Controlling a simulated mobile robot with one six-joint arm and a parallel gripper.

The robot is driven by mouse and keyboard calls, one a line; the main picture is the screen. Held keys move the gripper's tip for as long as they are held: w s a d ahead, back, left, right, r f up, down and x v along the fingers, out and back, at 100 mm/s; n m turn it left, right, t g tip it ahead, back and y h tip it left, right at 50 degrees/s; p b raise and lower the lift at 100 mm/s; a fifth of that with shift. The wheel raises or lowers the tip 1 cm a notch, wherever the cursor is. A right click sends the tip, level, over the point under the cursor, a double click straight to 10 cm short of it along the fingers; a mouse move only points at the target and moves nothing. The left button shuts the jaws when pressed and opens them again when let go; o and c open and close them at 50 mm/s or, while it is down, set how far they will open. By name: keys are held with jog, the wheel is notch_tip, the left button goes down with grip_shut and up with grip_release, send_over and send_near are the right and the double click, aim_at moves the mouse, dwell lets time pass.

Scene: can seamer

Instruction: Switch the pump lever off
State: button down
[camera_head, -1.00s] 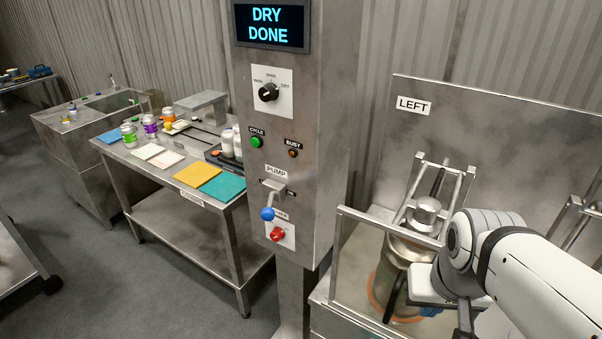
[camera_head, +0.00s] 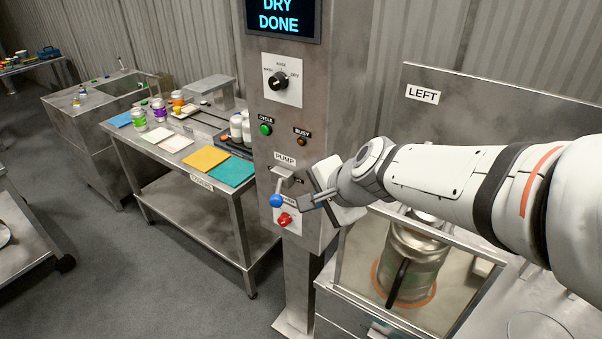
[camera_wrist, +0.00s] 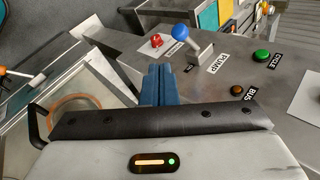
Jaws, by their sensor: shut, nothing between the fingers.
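The pump lever has a blue ball knob (camera_head: 276,201) on a short metal arm hanging down from its bracket, under the PUMP label (camera_head: 285,159) on the steel column. The knob also shows in the wrist view (camera_wrist: 180,32), beside the PUMP label there. My gripper (camera_head: 301,205) is shut and empty, just right of the knob in the head view. In the wrist view its blue fingertips (camera_wrist: 157,70) are together and appear apart from the knob. My gripper partly covers the small label by the lever.
A red knob (camera_head: 284,220) sits close below the lever. The green CYCLE button (camera_head: 265,130), amber BUSY light (camera_head: 301,142) and black selector dial (camera_head: 278,82) are above. The display (camera_head: 280,18) reads DRY DONE. A metal vessel (camera_head: 415,262) stands in the bay at right.

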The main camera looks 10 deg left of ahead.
aim_at(278, 190)
jog(key=shift+f, duration=0.1)
jog(key=w+a+r+b+x, duration=0.1)
jog(key=x, duration=1.2)
jog(key=shift+w+a+r, duration=0.2)
jog(key=shift+a+r, duration=0.05)
jog(key=shift+r, duration=0.15)
jog(key=shift+r+p, duration=0.1)
jog(key=shift+p, duration=0.45)
